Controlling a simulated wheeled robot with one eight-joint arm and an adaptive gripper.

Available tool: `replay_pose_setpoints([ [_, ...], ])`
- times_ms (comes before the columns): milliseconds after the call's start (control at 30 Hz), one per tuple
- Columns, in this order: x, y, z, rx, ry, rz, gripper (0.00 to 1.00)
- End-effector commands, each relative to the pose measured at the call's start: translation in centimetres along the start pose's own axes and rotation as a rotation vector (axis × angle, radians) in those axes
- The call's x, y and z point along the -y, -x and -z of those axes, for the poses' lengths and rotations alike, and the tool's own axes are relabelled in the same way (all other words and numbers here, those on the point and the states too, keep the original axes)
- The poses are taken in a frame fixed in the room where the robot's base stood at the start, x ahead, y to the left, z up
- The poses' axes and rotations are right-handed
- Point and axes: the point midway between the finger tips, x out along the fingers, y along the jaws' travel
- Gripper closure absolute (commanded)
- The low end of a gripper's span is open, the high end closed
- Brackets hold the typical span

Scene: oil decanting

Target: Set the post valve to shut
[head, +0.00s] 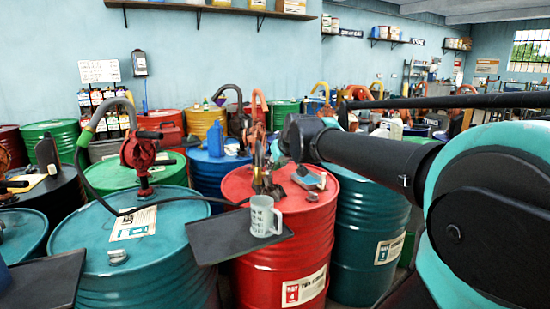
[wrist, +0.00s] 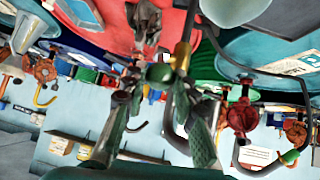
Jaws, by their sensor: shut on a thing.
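The post valve (wrist: 183,55) is a brass-coloured fitting on a thin stem; its lever is hard to make out behind the fingers. In the head view the post valve (head: 262,184) stands at the red drum (head: 285,240), close to the drum's left side. My gripper (wrist: 160,76) is shut on the post valve, its dark green fingers reaching up to it from below in the wrist view. In the head view my gripper (head: 263,165) is small and partly merges with the valve, so the handle's angle cannot be told.
A translucent jug (head: 262,217) stands upright on a black tray (head: 215,238) just in front of the valve. A red pump (head: 140,152) with a hose stands on the teal drum (head: 70,240) at left. A grey metal item (head: 309,178) lies on the red drum. Drums crowd the floor behind.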

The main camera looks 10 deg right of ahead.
Motion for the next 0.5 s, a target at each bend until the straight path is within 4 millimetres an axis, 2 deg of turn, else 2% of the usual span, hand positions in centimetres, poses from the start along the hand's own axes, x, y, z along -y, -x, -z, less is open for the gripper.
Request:
replay_pose_setpoints([
  [200, 0.5, -0.2, -2.5, -0.199, 0.021, -0.039, 1.00],
  [500, 0.8, -1.1, -4.8, -0.431, 0.046, -0.085, 1.00],
])
